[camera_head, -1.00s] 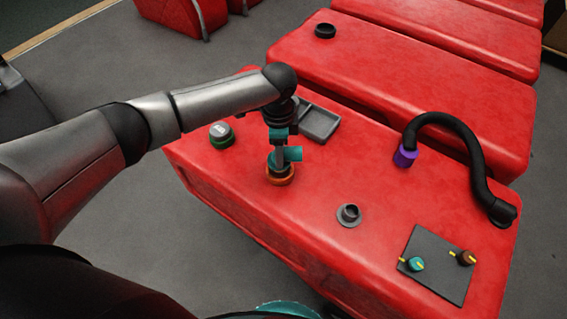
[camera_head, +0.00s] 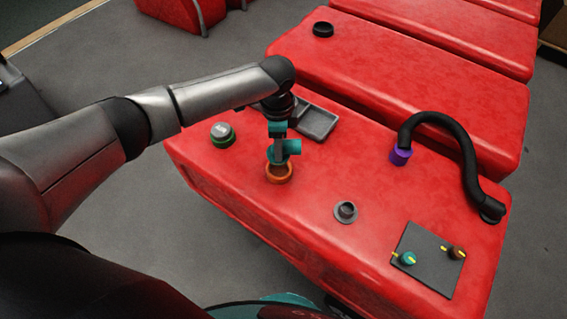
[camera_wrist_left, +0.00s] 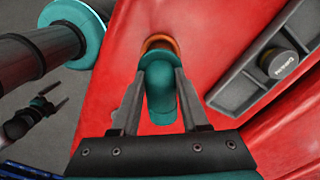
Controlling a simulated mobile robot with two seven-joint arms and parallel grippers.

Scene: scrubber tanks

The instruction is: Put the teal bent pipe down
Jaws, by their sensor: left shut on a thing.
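My left gripper (camera_head: 280,146) is shut on the teal bent pipe (camera_head: 292,147), just above the red tank top. One end of the pipe points right in the head view. An orange ring (camera_head: 278,173) lies directly in front of and below the pipe, with part of its opening showing. In the left wrist view the fingers (camera_wrist_left: 161,88) grip both sides of the pipe (camera_wrist_left: 161,100), which overlaps the orange ring (camera_wrist_left: 159,43). I cannot tell whether the pipe touches the ring. My right gripper (camera_wrist_left: 50,103) shows small in that view, its fingers apart.
A grey tray (camera_head: 317,121) lies behind the gripper; the wrist view shows a labelled round cap (camera_wrist_left: 280,63) in it. A green-based cap (camera_head: 222,135), a grey fitting (camera_head: 345,211), a black hose (camera_head: 465,150) and a knob panel (camera_head: 430,272) are nearby. Bare red surface lies between.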

